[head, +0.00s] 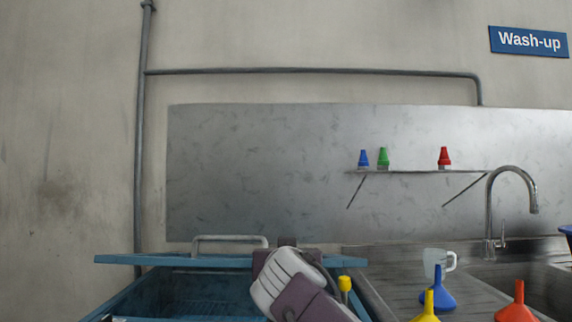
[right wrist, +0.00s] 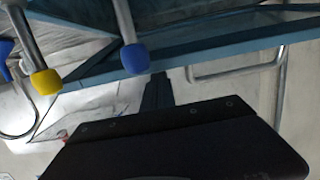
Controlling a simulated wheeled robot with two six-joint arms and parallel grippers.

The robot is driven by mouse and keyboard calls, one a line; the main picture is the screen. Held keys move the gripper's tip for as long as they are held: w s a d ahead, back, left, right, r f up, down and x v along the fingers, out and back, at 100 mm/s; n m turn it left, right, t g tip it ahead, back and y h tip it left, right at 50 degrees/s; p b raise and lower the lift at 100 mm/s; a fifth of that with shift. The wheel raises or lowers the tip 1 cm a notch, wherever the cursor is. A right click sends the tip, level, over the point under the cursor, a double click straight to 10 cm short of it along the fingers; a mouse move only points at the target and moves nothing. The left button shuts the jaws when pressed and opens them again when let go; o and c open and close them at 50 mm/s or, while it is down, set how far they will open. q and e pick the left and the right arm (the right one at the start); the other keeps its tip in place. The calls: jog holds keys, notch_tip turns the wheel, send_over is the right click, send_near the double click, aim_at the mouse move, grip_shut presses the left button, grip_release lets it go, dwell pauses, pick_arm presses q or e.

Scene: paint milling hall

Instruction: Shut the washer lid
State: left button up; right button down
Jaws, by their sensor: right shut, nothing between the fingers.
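The washer's blue lid (head: 140,260) stands open above the blue tub (head: 128,297). In the head view I see it nearly edge-on, with a gap below it into the tub. Its grey bar handle (head: 230,238) rises above the edge; the lid (right wrist: 215,45) and handle (right wrist: 240,74) also show in the right wrist view. My right gripper (head: 287,242) is shut and empty, at the lid's edge right of the handle. In the right wrist view its dark tip (right wrist: 157,90) lies close to the lid; I cannot tell whether they touch. My left gripper is not in view.
A yellow knob (head: 344,283) stands beside my right arm. In the wrist view, rods end in yellow (right wrist: 46,82) and blue (right wrist: 136,58) caps. Right are a clear mug (head: 436,262), blue (head: 438,292), yellow (head: 427,308) and orange (head: 516,306) funnels, and a tap (head: 490,210).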

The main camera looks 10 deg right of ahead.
pick_arm(q)
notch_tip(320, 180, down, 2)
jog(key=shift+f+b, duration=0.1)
jog(key=shift+b, duration=0.55)
